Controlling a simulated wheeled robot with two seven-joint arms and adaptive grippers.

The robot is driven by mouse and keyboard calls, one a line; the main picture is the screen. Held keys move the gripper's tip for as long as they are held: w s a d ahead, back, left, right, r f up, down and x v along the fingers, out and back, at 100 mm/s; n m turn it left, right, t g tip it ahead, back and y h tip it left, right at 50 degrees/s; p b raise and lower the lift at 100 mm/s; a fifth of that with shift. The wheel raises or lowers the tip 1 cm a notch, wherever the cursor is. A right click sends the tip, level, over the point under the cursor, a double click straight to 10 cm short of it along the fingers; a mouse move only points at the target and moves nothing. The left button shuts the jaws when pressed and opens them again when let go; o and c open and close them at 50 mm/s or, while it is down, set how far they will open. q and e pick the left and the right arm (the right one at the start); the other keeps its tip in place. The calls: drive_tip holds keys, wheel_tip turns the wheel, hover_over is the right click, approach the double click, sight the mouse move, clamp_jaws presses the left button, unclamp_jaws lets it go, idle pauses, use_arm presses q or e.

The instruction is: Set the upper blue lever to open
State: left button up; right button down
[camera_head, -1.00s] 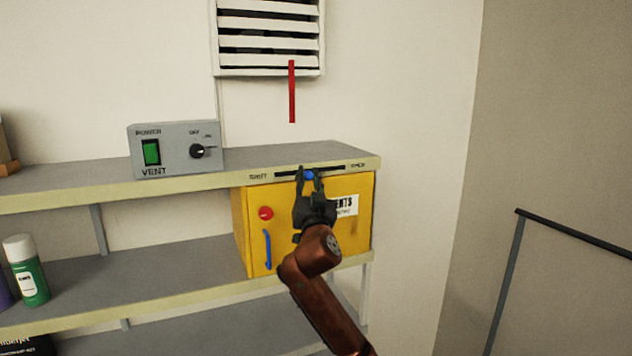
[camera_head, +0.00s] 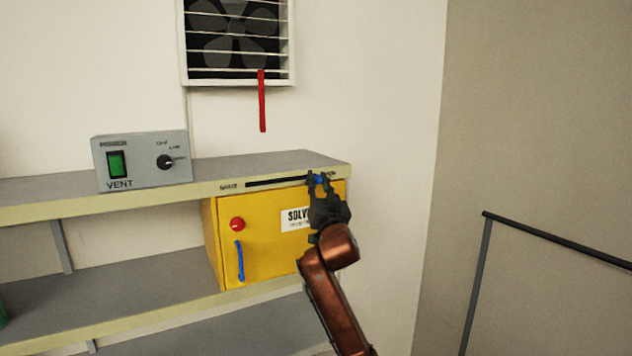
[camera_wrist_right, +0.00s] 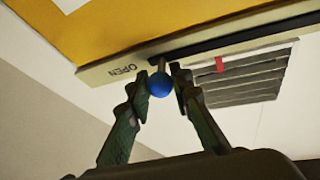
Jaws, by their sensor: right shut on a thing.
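The upper blue lever (camera_head: 319,180) is a small blue knob on a black slot (camera_head: 275,183) in the upper shelf's front edge. It stands at the right end of the slot, beside the label there. In the right wrist view the blue knob (camera_wrist_right: 160,85) is between my fingers, close to the word OPEN (camera_wrist_right: 123,70). My right gripper (camera_head: 320,178) is shut on the knob, reaching up from below; it also shows in the wrist view (camera_wrist_right: 159,84). My left gripper is in no view.
A yellow solvents cabinet (camera_head: 262,250) with a red button (camera_head: 237,224) and a blue handle (camera_head: 240,262) sits under the shelf. A grey vent box (camera_head: 140,161) stands on the shelf. A wall vent (camera_head: 238,40) with a red strip (camera_head: 262,100) is above. A dark railing (camera_head: 550,238) is at right.

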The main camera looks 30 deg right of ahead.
drive_tip(key=c, duration=2.1)
unclamp_jaws()
drive_tip(key=shift+d, duration=0.15)
drive_tip(key=o, duration=0.4)
drive_tip(key=shift+d, duration=0.2)
drive_tip(key=shift+a, duration=0.25)
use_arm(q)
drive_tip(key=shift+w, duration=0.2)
use_arm(e)
drive_tip(key=v, duration=1.2)
drive_tip(key=shift+d+f, duration=0.1)
drive_tip(key=shift+f, duration=0.05)
